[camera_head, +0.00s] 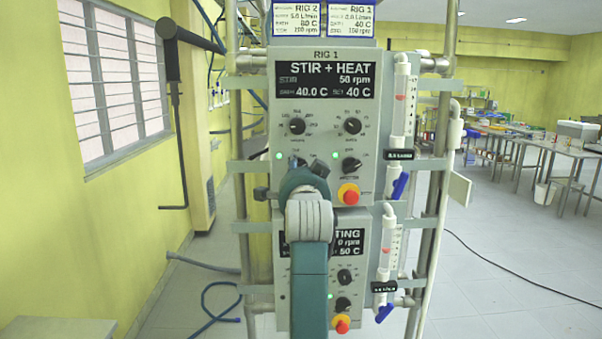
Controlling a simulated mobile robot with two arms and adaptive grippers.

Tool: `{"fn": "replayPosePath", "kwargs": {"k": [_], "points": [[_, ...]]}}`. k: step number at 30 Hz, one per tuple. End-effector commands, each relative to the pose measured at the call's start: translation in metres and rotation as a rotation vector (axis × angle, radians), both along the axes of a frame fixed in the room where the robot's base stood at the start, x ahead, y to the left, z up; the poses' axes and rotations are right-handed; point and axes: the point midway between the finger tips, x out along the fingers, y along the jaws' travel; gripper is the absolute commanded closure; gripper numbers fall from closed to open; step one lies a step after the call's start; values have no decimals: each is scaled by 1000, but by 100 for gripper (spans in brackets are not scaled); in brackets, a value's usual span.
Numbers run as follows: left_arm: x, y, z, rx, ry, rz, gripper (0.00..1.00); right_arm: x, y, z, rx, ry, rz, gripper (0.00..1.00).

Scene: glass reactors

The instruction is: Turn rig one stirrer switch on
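The rig 1 control panel (334,107) faces me, titled "RIG 1". Two green lamps glow, left (279,155) and right (337,155). A small black knob (352,164) is by the right lamp. The control by the left lamp is mostly hidden behind my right gripper (293,172). My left gripper is not in view.
A red and yellow emergency button (348,193) sits close right of the gripper. A lower panel (366,250) is partly hidden by my arm. Flow tubes with blue valves (399,185) and metal posts (240,210) flank the panels. Lab tables (545,145) stand far right.

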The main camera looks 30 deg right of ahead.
Motion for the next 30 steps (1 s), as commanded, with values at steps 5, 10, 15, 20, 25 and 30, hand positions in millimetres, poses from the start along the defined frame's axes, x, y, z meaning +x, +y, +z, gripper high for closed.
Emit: {"fn": "replayPosePath", "kwargs": {"k": [5, 10, 15, 20, 25, 30], "points": [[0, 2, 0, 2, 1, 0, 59, -6, 4, 1, -2, -3, 1, 59], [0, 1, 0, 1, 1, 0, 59, -29, 19, 0, 0, -3, 1, 59], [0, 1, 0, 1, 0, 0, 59, -52, 33, 0, 2, -1, 1, 59], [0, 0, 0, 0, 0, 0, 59, -62, 39, 0, 1, 0, 1, 59], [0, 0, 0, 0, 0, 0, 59, -64, 39, 0, 0, 1, 0, 59], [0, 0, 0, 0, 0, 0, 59, -64, 39, 0, 0, 0, 0, 59]]}}
